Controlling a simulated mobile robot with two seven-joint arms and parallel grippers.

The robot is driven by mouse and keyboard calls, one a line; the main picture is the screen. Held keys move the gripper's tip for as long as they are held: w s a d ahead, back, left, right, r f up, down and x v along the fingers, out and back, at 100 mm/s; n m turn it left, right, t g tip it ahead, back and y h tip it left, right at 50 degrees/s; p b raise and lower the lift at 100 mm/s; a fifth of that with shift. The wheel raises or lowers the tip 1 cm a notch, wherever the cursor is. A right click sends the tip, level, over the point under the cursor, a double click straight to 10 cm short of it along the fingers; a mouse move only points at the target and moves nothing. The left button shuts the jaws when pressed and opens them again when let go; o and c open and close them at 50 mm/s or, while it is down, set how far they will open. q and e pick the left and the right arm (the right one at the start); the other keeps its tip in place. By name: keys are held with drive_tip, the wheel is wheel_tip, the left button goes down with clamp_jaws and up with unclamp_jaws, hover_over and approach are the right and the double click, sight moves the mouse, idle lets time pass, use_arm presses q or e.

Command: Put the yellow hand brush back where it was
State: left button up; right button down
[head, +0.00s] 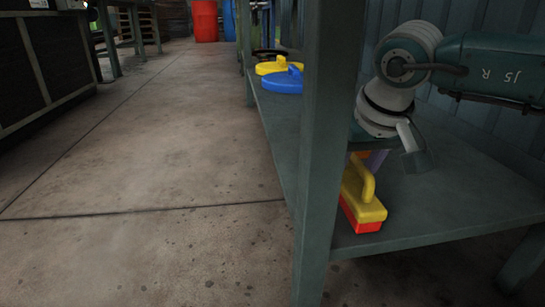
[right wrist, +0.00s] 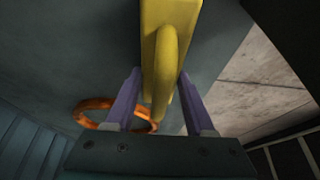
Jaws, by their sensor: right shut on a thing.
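The yellow hand brush (head: 365,205) has a red lower part and an arched yellow handle. It is at the near end of the lower shelf (head: 440,205), just right of the green post. Whether it rests on the shelf or hangs just above it I cannot tell. My right gripper (head: 374,160) is shut on the brush by its handle. In the right wrist view, the purple fingers of the gripper (right wrist: 158,88) stand on both sides of the brush (right wrist: 163,45). My left gripper is not in view.
An orange ring (right wrist: 94,104) lies on the shelf beside the fingers. A blue round thing (head: 283,82) and a yellow one (head: 277,66) lie farther along the shelf. The green post (head: 325,130) stands close left of the brush. The shelf right of the brush is clear.

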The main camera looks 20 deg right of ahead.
drive_tip(key=shift+f, duration=0.15)
drive_tip(key=shift+c, duration=1.3)
unclamp_jaws()
drive_tip(key=shift+r, duration=0.35)
drive_tip(key=p+v, duration=0.9)
drive_tip(key=v, duration=0.1)
drive_tip(key=shift+r+p, duration=0.25)
drive_tip(key=shift+p, duration=0.05)
drive_tip(key=shift+s+r+p, duration=0.35)
drive_tip(key=shift+s+r, duration=0.05)
drive_tip(key=shift+r, duration=0.1)
